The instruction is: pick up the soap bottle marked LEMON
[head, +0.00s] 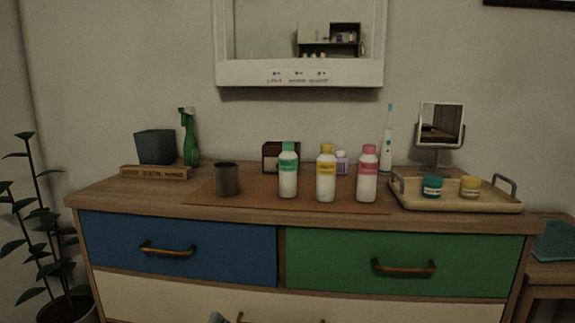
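Three white soap bottles stand upright in a row on the dresser top. The left one has a green cap and green label (288,172), the middle one a yellow cap and yellow label (326,176), and the right one a pink cap and pink label (367,176). The label lettering is too small to read surely; the yellow one fits LEMON by colour. The bottles stand apart with narrow gaps.
A dark cup (227,179) stands left of the bottles on a brown mat (253,197). A tray (455,204) with two jars is at right. Behind are a brown box (271,157), a purple-labelled bottle (342,162) and a toothbrush (387,145). A small grey-blue piece at the bottom edge is unclear.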

